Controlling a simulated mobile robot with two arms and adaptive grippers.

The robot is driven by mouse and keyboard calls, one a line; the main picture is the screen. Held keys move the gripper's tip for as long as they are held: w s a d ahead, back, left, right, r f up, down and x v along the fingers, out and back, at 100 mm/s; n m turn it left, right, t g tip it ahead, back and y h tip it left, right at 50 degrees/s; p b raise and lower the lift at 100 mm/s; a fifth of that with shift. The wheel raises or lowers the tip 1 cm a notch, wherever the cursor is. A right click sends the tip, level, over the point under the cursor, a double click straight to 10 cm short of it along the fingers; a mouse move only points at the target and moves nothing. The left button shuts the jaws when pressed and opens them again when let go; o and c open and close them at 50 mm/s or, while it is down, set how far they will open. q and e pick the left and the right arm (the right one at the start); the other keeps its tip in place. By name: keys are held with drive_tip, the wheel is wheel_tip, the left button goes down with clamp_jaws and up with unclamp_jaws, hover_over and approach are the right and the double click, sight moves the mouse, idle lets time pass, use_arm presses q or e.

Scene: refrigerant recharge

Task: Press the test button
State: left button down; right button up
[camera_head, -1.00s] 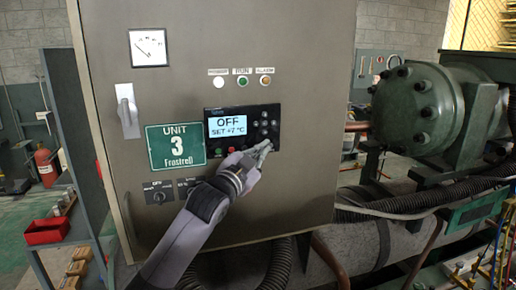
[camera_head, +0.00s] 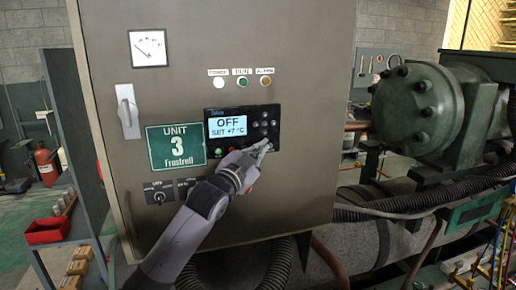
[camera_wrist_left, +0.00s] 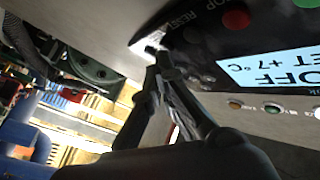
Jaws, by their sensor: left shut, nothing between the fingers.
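The black controller panel (camera_head: 243,107) is on the front of the grey cabinet (camera_head: 300,60). Its lit display (camera_head: 228,127) reads OFF and SET +7 °C, with several small round keys (camera_head: 264,124) to its right. My left gripper (camera_head: 267,147) is shut and empty, its tips at the panel's lower right corner. In the left wrist view its fingertips (camera_wrist_left: 155,50) are at the panel's edge, beside the printed labels. A red button (camera_wrist_left: 236,20) shows there, away from the tips. I cannot make out a test button label or whether the tips touch a button. My right gripper is out of view.
A rotary switch (camera_head: 158,197) is at the cabinet's lower left, and a handle (camera_head: 128,112) is above it. White, green and amber lamps (camera_head: 242,83) are above the panel. A green compressor (camera_head: 420,108) and hoses stand to the right.

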use_arm(q)
drive_tip(key=shift+w+a, duration=0.1)
drive_tip(key=shift+w, duration=0.15)
idle(0.4)
drive_tip(key=shift+s, duration=0.15)
drive_tip(key=shift+s+d+p, duration=0.25)
drive_tip(key=shift+s+p, duration=0.05)
drive_tip(key=shift+s, duration=0.35)
drive_tip(key=s, duration=0.1)
drive_tip(key=s+d, duration=0.1)
drive_tip(key=s, duration=0.1)
drive_tip(key=s+p, duration=0.1)
drive_tip(key=shift+s+d, duration=0.3)
drive_tip(key=shift+s, duration=0.05)
idle(0.4)
